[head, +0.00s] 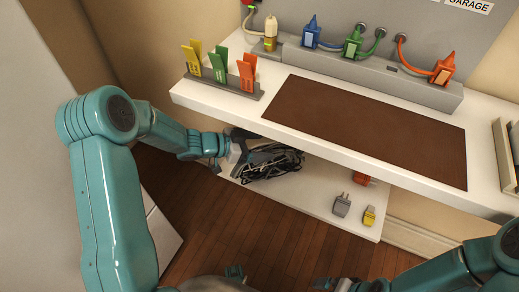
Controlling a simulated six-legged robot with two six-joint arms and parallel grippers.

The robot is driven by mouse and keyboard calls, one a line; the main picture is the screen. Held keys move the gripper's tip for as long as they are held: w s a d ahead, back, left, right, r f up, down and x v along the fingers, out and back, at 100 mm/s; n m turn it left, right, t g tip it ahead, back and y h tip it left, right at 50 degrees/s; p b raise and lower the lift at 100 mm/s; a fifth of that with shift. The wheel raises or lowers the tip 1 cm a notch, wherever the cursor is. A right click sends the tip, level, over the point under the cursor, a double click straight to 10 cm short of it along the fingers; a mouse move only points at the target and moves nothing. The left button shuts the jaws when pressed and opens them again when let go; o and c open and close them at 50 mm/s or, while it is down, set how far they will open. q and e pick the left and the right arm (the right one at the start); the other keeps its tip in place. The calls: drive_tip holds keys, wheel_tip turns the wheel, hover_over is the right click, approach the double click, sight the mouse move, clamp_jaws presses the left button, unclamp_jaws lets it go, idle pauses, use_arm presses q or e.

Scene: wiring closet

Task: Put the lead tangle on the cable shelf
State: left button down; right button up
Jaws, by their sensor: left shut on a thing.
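The lead tangle (275,165), a loose bundle of black and grey leads, shows in the head view below the front edge of the upper worktop. My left gripper (241,150) is shut on its left end. The white lower shelf (308,202), which looks like the cable shelf, lies under the worktop. The tangle overlaps the left part of this shelf in the picture; I cannot tell whether it touches the surface. My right gripper (334,284) is at the bottom edge, partly cut off, and its jaws are unclear.
A grey plug (341,205), a yellow plug (369,216) and a red one (362,179) sit at the lower shelf's right. The white worktop (205,98) overhangs it, with a brown mat (365,130), a rack of coloured tags (218,75) and a grey strip with coloured plugs (370,68).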

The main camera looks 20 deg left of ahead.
use_arm(q)
drive_tip(key=shift+w+f, duration=0.2)
drive_tip(key=shift+f, duration=0.7)
drive_tip(key=shift+r, duration=0.2)
use_arm(e)
drive_tip(key=shift+f, duration=0.4)
use_arm(q)
unclamp_jaws()
drive_tip(key=shift+f, duration=0.1)
drive_tip(key=p+v, duration=0.1)
drive_tip(key=v, duration=0.5)
drive_tip(key=shift+a+r+p, duration=0.15)
drive_tip(key=shift+r+p, duration=0.1)
drive_tip(key=shift+p, duration=0.15)
drive_tip(key=shift+s+a, duration=0.35)
drive_tip(key=shift+s, duration=0.1)
use_arm(e)
drive_tip(key=shift+r, duration=1.05)
